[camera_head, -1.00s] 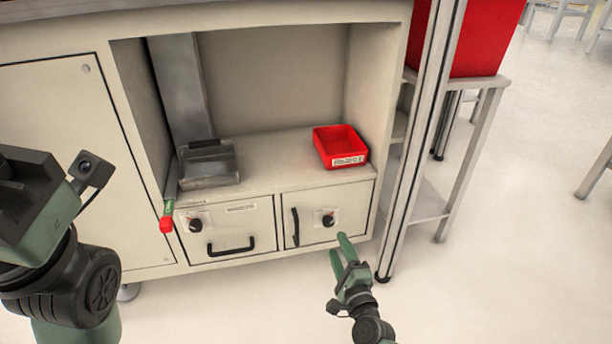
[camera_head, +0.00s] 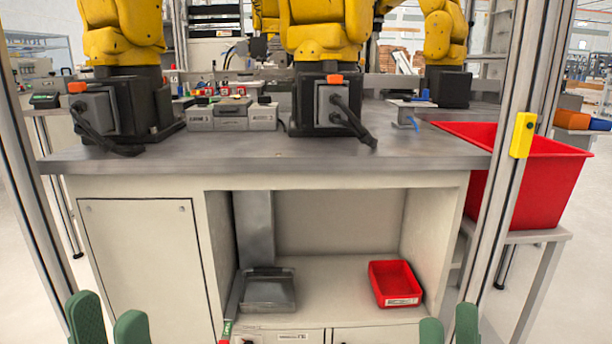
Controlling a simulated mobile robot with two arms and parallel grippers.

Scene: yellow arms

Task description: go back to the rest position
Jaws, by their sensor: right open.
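My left gripper (camera_head: 108,322) shows at the bottom left edge, with two green fingers pointing up and a gap between them. It is open and empty. My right gripper (camera_head: 449,328) shows at the bottom right, also with two green fingers apart and nothing between them. Both are in front of the cabinet (camera_head: 140,255) and touch nothing that I can see. The rest of both arms is below the picture.
A red bin (camera_head: 395,284) and a grey metal tray (camera_head: 267,290) stand in the cabinet's open shelf. Yellow robot arms (camera_head: 325,40) stand on the worktop (camera_head: 260,152). A large red crate (camera_head: 535,175) is at the right. Metal posts (camera_head: 515,150) rise at both sides.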

